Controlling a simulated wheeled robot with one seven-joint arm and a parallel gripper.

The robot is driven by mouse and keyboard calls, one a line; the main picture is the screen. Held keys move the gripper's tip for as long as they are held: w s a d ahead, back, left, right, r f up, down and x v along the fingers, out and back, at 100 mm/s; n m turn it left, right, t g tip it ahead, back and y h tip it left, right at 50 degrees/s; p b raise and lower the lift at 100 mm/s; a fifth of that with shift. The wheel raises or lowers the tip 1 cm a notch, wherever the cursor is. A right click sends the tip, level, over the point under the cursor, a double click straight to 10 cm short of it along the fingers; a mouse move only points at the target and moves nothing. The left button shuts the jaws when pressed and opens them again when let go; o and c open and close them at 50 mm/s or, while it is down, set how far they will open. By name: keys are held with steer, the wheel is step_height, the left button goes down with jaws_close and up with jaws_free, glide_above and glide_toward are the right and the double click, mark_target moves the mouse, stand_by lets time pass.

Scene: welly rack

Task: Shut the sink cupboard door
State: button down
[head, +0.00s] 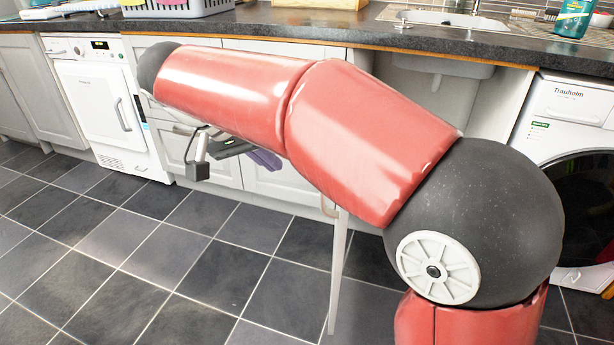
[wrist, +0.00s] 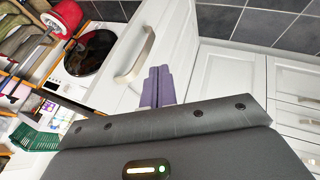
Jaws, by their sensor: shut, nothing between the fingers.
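The sink cupboard door (head: 338,272) stands open, seen nearly edge-on in the head view, swung out over the floor below the sink (head: 437,18). Its handle (head: 328,208) shows beside my arm, which hides the door's top. In the wrist view the pale door (wrist: 180,40) and its bar handle (wrist: 135,56) are close ahead. My gripper (head: 264,159) is shut and empty, its purple fingers (wrist: 158,84) together. In the head view it is left of the door. In the wrist view the fingers overlap the door's face near the handle; I cannot tell whether they touch it.
A white appliance (head: 105,112) stands at the left and a washing machine (head: 572,105) at the right. Closed cupboard fronts (head: 265,182) lie behind my gripper. The tiled floor (head: 130,255) is clear at the front left. The worktop (head: 300,25) runs above.

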steer(key=d+r+x, duration=0.1)
steer(key=x, duration=0.9)
steer(key=shift+d+f+m+b, duration=0.3)
steer(key=shift+d+f+b, duration=0.05)
steer(key=shift+d+b, duration=0.1)
steer(key=shift+w, duration=0.1)
